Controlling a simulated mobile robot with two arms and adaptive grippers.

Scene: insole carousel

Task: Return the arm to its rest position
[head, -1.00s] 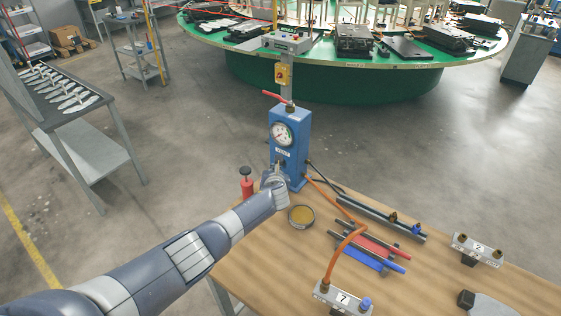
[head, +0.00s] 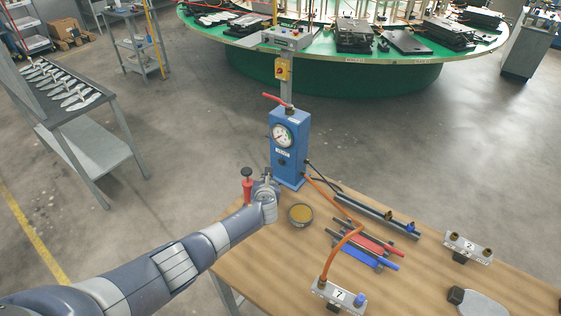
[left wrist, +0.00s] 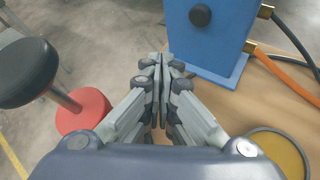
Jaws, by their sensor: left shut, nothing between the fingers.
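My left gripper (head: 268,178) reaches in from the left over the table's far left corner. In the left wrist view its fingers (left wrist: 160,62) are shut together with nothing between them. The blue gauge box (head: 290,150) stands upright just beyond it and to its right, apart from the fingers; its lower part also shows in the left wrist view (left wrist: 212,35). A red post with a black knob (head: 247,187) stands just left of the gripper. My right gripper is in neither view.
On the wooden table (head: 262,262) are a round tin (head: 300,214), red and blue bars (head: 374,243), block 7 (head: 338,295), and another valve block (head: 468,247). A grey rack (head: 95,130) stands left. The green carousel (head: 345,75) is behind, with open floor between.

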